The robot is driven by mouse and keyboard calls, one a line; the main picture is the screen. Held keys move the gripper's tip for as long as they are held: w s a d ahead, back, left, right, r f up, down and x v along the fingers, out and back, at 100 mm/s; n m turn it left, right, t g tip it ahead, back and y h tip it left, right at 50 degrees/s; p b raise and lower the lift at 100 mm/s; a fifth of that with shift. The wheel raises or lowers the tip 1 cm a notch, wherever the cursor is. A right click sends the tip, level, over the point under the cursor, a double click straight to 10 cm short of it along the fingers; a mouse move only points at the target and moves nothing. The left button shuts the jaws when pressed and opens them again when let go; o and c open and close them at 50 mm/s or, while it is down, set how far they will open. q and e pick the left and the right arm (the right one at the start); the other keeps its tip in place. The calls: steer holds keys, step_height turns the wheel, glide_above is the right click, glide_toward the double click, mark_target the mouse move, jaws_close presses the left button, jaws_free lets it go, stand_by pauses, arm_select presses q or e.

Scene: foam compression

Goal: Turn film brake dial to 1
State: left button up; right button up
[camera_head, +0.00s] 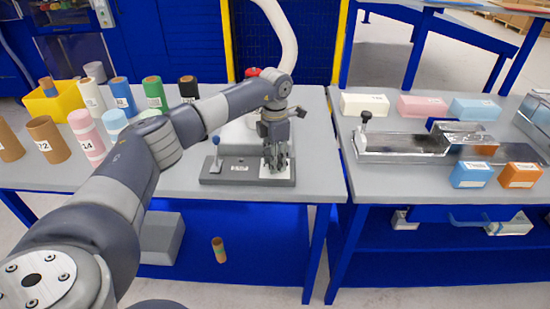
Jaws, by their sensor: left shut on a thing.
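A dark grey base unit (235,178) lies on the left table. It carries a blue-knobbed lever (216,141) at its left and a white plate (264,172) at its right. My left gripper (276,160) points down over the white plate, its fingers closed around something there. That is where the film brake dial appears to be; the fingers hide it, and its number cannot be read. My right gripper is out of view.
Several coloured rolls (122,94) and a yellow bin (58,100) stand at the table's left, behind and beside my arm. The right table holds coloured blocks (422,106) and a metal clamp device (405,144). A gap separates the tables.

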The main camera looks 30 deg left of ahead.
arm_select(q)
steer(key=shift+n, duration=2)
steer(key=o, duration=1.1)
steer(key=shift+r, duration=0.1)
step_height(320, 180, up, 12)
steer(key=shift+f, duration=0.1)
